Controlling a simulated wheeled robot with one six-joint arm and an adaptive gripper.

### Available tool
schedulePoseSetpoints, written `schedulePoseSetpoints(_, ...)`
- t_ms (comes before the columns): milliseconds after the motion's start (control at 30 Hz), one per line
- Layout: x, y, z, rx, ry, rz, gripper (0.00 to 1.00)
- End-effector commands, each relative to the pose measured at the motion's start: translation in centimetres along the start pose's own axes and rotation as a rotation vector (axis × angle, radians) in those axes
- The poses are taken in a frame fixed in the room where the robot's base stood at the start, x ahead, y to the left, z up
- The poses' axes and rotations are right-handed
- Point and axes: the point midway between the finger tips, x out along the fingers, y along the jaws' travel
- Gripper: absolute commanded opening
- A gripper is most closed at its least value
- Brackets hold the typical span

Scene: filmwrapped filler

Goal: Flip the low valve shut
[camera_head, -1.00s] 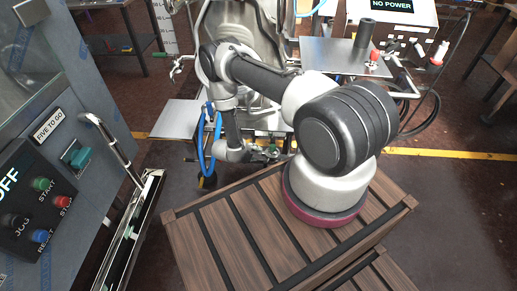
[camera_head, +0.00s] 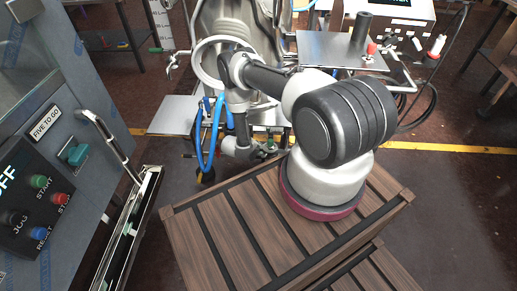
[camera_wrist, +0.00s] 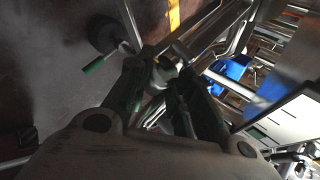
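My gripper (camera_head: 268,148) is low in front of the metal machine, mostly hidden behind my arm in the head view. In the wrist view my gripper (camera_wrist: 160,80) has its two dark fingers apart, on either side of metal pipe fittings (camera_wrist: 166,62). I cannot tell whether they touch them. A lever with a green grip (camera_wrist: 95,63) sticks out to the left of the fingers. I cannot tell for sure whether it is the low valve's handle. A small green part (camera_head: 270,144) shows by the gripper in the head view.
Blue hoses (camera_head: 200,140) hang close to my wrist on the left. A metal side plate (camera_head: 174,115) is at the left, a steel shelf (camera_head: 330,52) at the right. A cabinet with buttons (camera_head: 40,205) stands far left. A blue object (camera_wrist: 230,68) lies beyond the fingers.

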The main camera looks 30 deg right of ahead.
Motion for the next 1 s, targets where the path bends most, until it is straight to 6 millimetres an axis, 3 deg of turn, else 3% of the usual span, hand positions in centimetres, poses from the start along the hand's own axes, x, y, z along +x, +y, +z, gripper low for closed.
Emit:
schedulePoseSetpoints(100,-0.02,0.01,0.01,0.0,0.0,0.0,0.0)
schedulePoseSetpoints(833,0.24,0.45,0.34,0.079,-0.076,0.079,0.0)
schedulePoseSetpoints(867,0.24,0.45,0.33,0.079,-0.076,0.079,0.27)
schedulePoseSetpoints(933,0.24,0.46,0.33,0.078,-0.076,0.079,0.4)
schedulePoseSetpoints(1000,0.24,0.46,0.31,0.078,-0.075,0.079,0.43)
